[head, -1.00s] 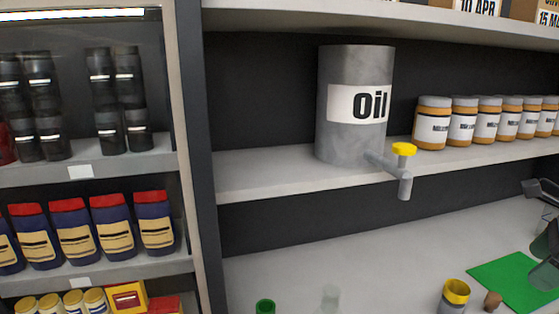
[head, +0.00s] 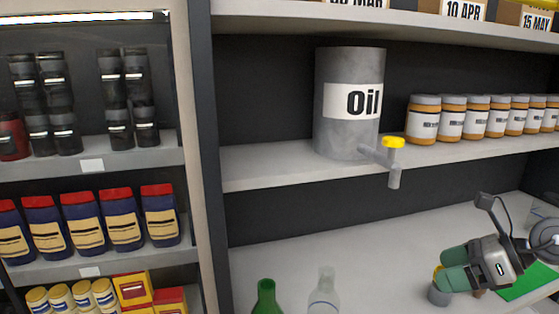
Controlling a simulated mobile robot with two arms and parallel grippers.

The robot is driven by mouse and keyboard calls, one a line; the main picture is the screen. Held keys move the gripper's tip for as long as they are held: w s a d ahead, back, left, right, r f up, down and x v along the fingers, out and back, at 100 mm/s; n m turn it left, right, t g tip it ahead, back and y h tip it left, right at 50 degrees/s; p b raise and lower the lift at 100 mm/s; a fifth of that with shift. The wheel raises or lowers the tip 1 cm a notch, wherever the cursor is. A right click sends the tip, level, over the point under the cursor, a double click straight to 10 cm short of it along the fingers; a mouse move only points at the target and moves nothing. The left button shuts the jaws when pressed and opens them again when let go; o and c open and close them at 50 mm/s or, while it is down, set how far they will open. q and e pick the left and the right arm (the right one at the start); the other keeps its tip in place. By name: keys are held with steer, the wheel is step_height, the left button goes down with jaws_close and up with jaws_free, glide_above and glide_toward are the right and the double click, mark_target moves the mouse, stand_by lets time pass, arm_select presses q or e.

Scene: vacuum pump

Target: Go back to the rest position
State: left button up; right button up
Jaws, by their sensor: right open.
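My right gripper (head: 447,268), with dark green fingers, reaches in from the right above the counter (head: 380,250). It is open. Its fingers overlap the top of a small grey pot (head: 438,295) with a yellow rim in the picture; I cannot tell whether they touch it. Most of the rim is hidden behind the fingers. My left gripper is out of view.
A grey oil drum (head: 349,103) with a yellow-handled tap (head: 393,142) stands on the shelf, beside a row of jars (head: 423,120). A green bottle (head: 266,297) and a clear bottle (head: 323,294) stand at the counter's front. A green mat (head: 527,284) lies right.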

steer(key=a+m+t+y, duration=0.6)
steer(key=a+m+t, duration=0.4)
steer(key=a+m, duration=0.15)
steer(key=s+d+f+m+h, duration=0.3)
steer(key=f+m+h, duration=0.5)
steer(key=m, duration=0.5)
steer(key=s+d+f+m+h, duration=0.3)
steer(key=f+m+h, duration=0.5)
steer(key=m, duration=0.4)
steer(key=s+a+f+m+g, duration=0.2)
steer(key=s+f+m+g, duration=0.3)
steer(key=s, duration=0.5)
steer(key=s+a+f+m+g, duration=0.25)
steer(key=s+f+g, duration=0.35)
steer(key=s, duration=0.3)
step_height(320, 180, down, 33)
steer(key=s+g+b, duration=0.2)
steer(key=b, duration=0.4)
arm_select(q)
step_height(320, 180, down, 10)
steer(key=b, duration=0.4)
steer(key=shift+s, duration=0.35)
arm_select(e)
steer(key=s+d+f+g, duration=0.1)
steer(key=s+d+f, duration=0.1)
steer(key=s+f, duration=1.3)
step_height(320, 180, down, 4)
steer(key=shift+s+d+f+n, duration=0.1)
steer(key=shift+s+d+n, duration=0.05)
steer(key=shift+d+n, duration=0.25)
